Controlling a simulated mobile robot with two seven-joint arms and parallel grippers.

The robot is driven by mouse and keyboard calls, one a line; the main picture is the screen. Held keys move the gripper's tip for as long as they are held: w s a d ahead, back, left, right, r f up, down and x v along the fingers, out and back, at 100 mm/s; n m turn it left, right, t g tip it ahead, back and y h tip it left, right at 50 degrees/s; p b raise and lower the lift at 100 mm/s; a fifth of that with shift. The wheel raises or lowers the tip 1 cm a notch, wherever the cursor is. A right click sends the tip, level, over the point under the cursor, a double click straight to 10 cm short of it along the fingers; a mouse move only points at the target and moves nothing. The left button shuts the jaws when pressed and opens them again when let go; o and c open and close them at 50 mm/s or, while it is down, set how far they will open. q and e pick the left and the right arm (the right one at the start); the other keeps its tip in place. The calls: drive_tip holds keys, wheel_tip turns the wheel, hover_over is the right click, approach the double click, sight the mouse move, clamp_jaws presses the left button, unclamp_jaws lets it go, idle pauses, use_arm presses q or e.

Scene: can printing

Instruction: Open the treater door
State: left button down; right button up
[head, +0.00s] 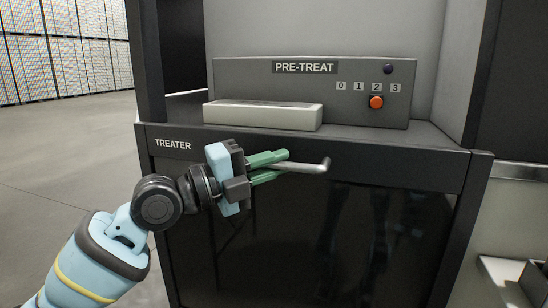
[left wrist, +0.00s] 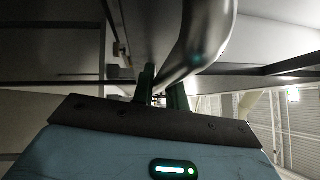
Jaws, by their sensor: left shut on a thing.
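The treater is a dark cabinet with a "TREATER" label (head: 172,144) on its front edge. Its door (head: 350,240) is a glossy dark panel below that edge and looks flush with the frame. A bent metal handle (head: 312,167) stands out at the top of the front. My left gripper (head: 284,164), with green fingers, is shut on the handle from the left. In the left wrist view the curved handle (left wrist: 205,40) passes close over the fingers (left wrist: 163,88). The handle's left part is hidden by the gripper. My right gripper is not in view.
Above the door, a grey "PRE-TREAT" panel (head: 310,92) has an orange knob (head: 376,102) and numbers. A pale flat block (head: 262,115) lies before it. Open floor (head: 60,150) is at left. A pale surface with a dark object (head: 535,281) is at lower right.

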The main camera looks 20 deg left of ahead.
use_arm(q)
drive_tip(key=shift+f, duration=0.35)
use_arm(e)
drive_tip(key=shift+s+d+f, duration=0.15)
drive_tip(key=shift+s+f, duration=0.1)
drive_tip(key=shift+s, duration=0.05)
use_arm(q)
drive_tip(key=c, duration=1.4)
unclamp_jaws()
drive_tip(key=shift+r, duration=0.1)
